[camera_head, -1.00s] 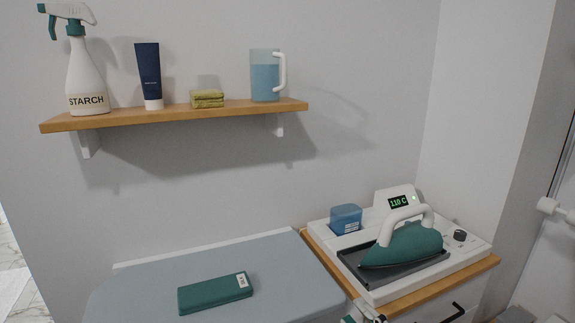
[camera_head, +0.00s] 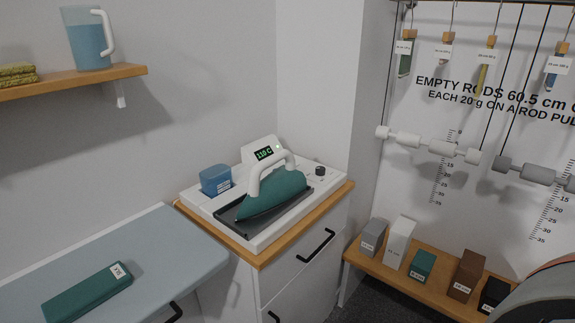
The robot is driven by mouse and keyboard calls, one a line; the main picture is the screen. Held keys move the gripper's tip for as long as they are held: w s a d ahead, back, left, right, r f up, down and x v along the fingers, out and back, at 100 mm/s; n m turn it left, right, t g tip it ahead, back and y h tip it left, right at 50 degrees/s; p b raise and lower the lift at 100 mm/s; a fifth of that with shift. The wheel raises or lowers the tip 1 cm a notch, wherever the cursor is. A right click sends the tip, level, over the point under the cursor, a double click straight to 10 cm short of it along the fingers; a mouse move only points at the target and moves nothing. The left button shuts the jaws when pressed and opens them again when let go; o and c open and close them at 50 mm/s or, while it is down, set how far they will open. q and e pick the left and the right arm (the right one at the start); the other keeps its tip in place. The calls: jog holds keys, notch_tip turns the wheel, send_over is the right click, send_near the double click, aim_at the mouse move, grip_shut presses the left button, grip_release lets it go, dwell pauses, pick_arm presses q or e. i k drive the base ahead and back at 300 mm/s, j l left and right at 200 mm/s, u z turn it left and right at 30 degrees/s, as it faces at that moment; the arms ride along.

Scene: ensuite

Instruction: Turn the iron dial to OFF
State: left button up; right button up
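The teal iron (camera_head: 272,196) with a white handle rests on a dark plate on the white iron station (camera_head: 262,240). A small black dial (camera_head: 320,171) stands on the station's top, right of the iron; its pointer setting is too small to read. A display (camera_head: 264,153) at the back of the station reads 110 C in green. A blue translucent tank (camera_head: 216,179) sits at the station's left. Neither gripper is in view, and nothing touches the dial.
The station sits on a wood-topped white cabinet (camera_head: 300,262) with black handles. An ironing board (camera_head: 160,240) holding a green block (camera_head: 88,291) is at left. A low wooden shelf (camera_head: 420,285) with several blocks stands at right, below hanging rods. A wall shelf (camera_head: 75,84) is upper left.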

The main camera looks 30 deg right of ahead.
aim_at(320, 171)
jog(key=l+u, duration=0.1)
jog(key=l, duration=2)
jog(key=i, duration=0.05)
